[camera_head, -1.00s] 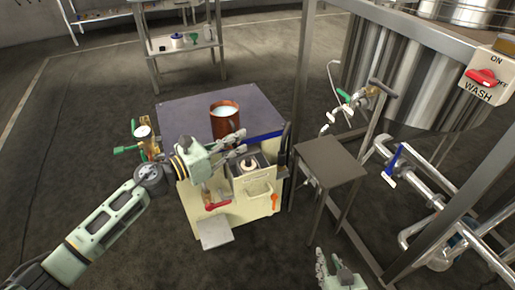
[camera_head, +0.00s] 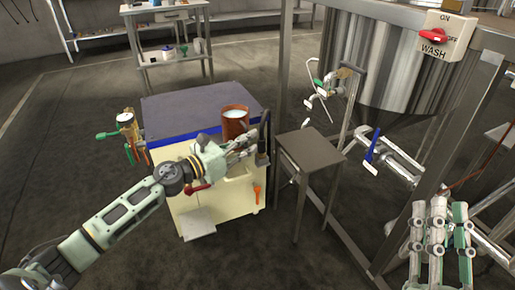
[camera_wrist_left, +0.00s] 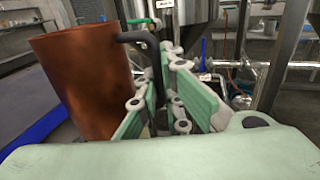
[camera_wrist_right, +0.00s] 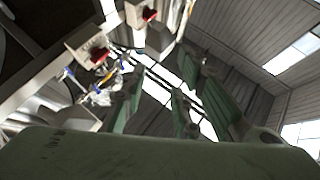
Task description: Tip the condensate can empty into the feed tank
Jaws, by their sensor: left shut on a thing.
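The copper condensate can (camera_head: 233,126) is upright at the right front corner of the cart's dark top, with pale liquid visible inside. I cannot tell whether its base touches the top. My left gripper (camera_head: 250,148) is shut on the can's dark handle. The left wrist view shows the copper wall (camera_wrist_left: 85,80) left of the fingers and the handle (camera_wrist_left: 140,40) reaching into them. My right gripper (camera_head: 440,225) is raised at the right, open and empty, fingers up. A large steel tank (camera_head: 385,65) stands at the back right; no label shows it is the feed tank.
The cream cart (camera_head: 230,197) has a dark top with a blue edge (camera_head: 165,142). A small grey stand (camera_head: 308,150) is right of it. Steel frame posts, pipes and a WASH switch box (camera_head: 440,37) crowd the right. The floor at left is clear.

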